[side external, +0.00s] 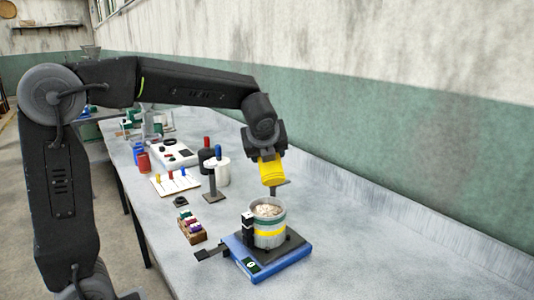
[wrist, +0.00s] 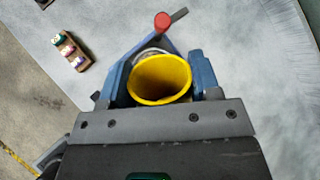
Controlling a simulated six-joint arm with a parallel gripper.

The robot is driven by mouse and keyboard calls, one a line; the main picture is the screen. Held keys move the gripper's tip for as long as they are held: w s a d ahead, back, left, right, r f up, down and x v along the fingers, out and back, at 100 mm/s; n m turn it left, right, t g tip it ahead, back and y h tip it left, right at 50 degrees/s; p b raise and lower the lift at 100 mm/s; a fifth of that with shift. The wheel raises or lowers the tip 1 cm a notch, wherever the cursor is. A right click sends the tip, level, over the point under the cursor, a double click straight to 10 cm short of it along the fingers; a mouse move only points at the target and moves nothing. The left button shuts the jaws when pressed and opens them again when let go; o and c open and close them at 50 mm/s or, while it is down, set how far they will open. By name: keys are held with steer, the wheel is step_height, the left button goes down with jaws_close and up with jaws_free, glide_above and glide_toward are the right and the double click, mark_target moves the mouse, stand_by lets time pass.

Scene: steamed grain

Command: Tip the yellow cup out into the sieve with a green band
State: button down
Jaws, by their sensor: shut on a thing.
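My gripper (side external: 268,160) is shut on the yellow cup (side external: 271,174) and holds it up, slightly tilted, above a round vessel. The cup (wrist: 160,76) sits between the two jaws (wrist: 160,84) in the wrist view. Its mouth faces that camera, and I see only bare yellow wall inside. The vessel (side external: 268,232) stands below the cup, apart from it, with pale grain (side external: 267,210) showing at its top. A greenish band and a yellow band run around it. I cannot tell clearly whether it is the sieve. In the wrist view the cup hides most of it.
The vessel rests on a blue scale-like base (side external: 270,268). A small rack of coloured pieces (side external: 192,231) lies to its left. A white cylinder with a blue top (side external: 222,173) and a board with coloured pegs (side external: 176,183) stand farther back. The bench is clear at right.

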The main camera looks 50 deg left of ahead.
steer(key=shift+r+t+y, duration=0.15)
steer(key=shift+t+y, duration=0.45)
steer(key=shift+y, duration=0.4)
steer(key=t+y, duration=0.1)
steer(key=y, duration=0.1)
steer(key=m+y, duration=0.1)
steer(key=y, duration=0.1)
steer(key=shift+d+r+t, duration=0.1)
steer(key=shift+r+t, duration=0.1)
steer(key=shift+t, duration=0.2)
steer(key=shift+r+m+t+y, duration=0.3)
steer(key=shift+m+t+y, duration=0.2)
steer(key=shift+t+y, duration=0.55)
